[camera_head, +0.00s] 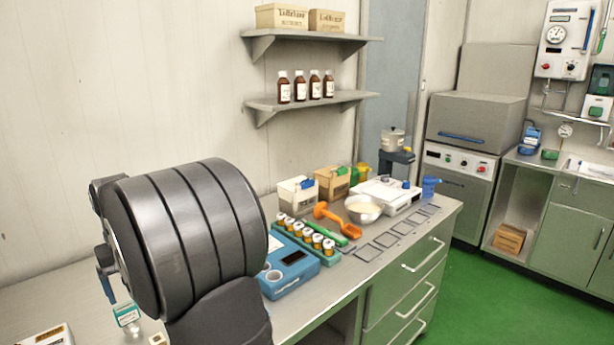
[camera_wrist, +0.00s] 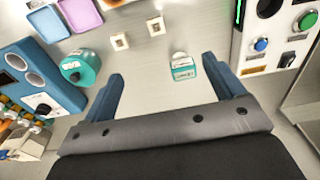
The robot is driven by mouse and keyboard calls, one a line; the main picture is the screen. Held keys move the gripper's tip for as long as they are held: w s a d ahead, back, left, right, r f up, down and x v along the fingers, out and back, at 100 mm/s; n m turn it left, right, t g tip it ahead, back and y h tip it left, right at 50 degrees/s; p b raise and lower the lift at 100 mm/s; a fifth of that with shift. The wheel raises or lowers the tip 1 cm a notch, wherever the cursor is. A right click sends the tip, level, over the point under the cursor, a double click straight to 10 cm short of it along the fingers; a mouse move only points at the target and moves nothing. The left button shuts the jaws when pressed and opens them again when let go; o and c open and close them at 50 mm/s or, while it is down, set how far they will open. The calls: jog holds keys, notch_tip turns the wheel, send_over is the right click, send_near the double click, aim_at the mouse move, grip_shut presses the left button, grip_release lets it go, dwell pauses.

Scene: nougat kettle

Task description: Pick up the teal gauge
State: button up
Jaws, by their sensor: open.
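Two teal things show in the wrist view, and I cannot tell for certain which is the gauge. One (camera_wrist: 184,70) is small, with a pale rounded top and a white label, and lies between my fingers' lines, apart from both. It also shows in the head view (camera_head: 127,314), below my finger. The other (camera_wrist: 80,68) is a round teal body with a white label, left of my left finger; my arm hides it in the head view. My gripper (camera_wrist: 163,68) is open and empty, its two blue fingers wide apart. One finger shows in the head view (camera_head: 106,285).
A blue device (camera_wrist: 38,75) with round wells stands left in the wrist view. Pink (camera_wrist: 80,14) and blue (camera_wrist: 47,23) trays and small cream blocks (camera_wrist: 120,41) lie beyond. A white panel with buttons (camera_wrist: 262,45) is at right. Bare worktop lies between.

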jog(key=shift+c, duration=0.6)
send_over(128, 318)
jog(key=w+a, duration=0.1)
jog(key=a, duration=0.1)
notch_tip(128, 318, down, 11)
jog(key=shift+w+f, duration=0.1)
jog(key=shift+f, duration=0.05)
jog(key=shift+w+d+f, duration=0.1)
jog(key=shift+d+f, duration=0.1)
jog(key=shift+f, duration=1.2)
jog(key=shift+d+f, duration=0.2)
jog(key=shift+f, duration=1.15)
jog(key=c, duration=1.2)
jog(key=shift+o, duration=0.2)
